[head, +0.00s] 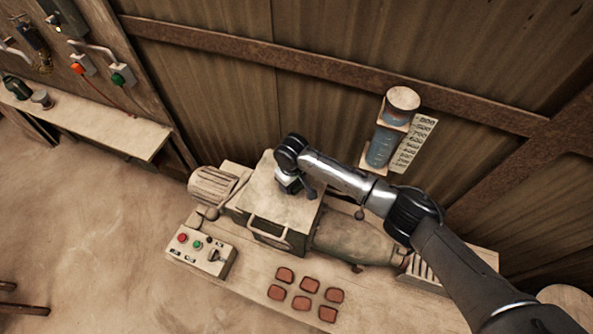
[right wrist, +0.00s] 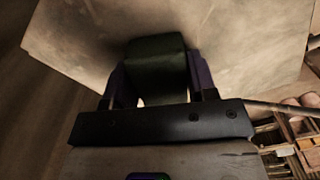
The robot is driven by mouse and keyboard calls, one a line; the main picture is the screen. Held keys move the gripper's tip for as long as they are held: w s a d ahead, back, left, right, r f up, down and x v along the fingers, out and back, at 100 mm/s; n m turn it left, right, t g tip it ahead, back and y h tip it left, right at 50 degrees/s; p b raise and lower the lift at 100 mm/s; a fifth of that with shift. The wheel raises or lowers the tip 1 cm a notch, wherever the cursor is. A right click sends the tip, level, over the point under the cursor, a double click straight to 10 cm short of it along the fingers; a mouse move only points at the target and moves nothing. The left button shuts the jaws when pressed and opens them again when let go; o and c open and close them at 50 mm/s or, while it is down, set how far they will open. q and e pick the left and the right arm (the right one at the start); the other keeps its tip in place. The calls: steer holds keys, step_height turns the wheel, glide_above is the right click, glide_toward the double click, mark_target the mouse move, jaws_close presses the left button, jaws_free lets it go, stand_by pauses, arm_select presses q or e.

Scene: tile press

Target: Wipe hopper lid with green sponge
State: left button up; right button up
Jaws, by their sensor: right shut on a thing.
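The hopper lid (head: 262,193) is a pale, dusty, square panel on top of the press, with a bar handle (head: 268,235) on its front side. My right gripper (head: 296,186) is over the lid, and its arm reaches in from the right. In the right wrist view my right gripper (right wrist: 157,85) is shut on the dark green sponge (right wrist: 156,68). The sponge is against or just above the lid surface (right wrist: 235,40); I cannot tell whether it touches. In the head view the sponge is mostly hidden by the wrist. My left gripper is not in view.
A control box (head: 203,247) with red and green buttons stands left of the press. Several reddish tiles (head: 303,303) lie on the table (head: 225,291) in front. A measuring cylinder (head: 384,140) is on the back wall. A shelf (head: 95,128) runs along the left.

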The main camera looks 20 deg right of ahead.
steer(key=shift+s+a+r+p, duration=0.15)
steer(key=shift+s+r+p, duration=0.1)
steer(key=shift+p, duration=0.1)
step_height(320, 180, up, 2)
steer(key=shift+p, duration=0.4)
step_height(320, 180, up, 4)
steer(key=p, duration=0.3)
steer(key=shift+w+f+p, duration=0.1)
steer(key=shift+f+p, duration=0.1)
steer(key=shift+p, duration=0.15)
steer(key=shift+r, duration=1.05)
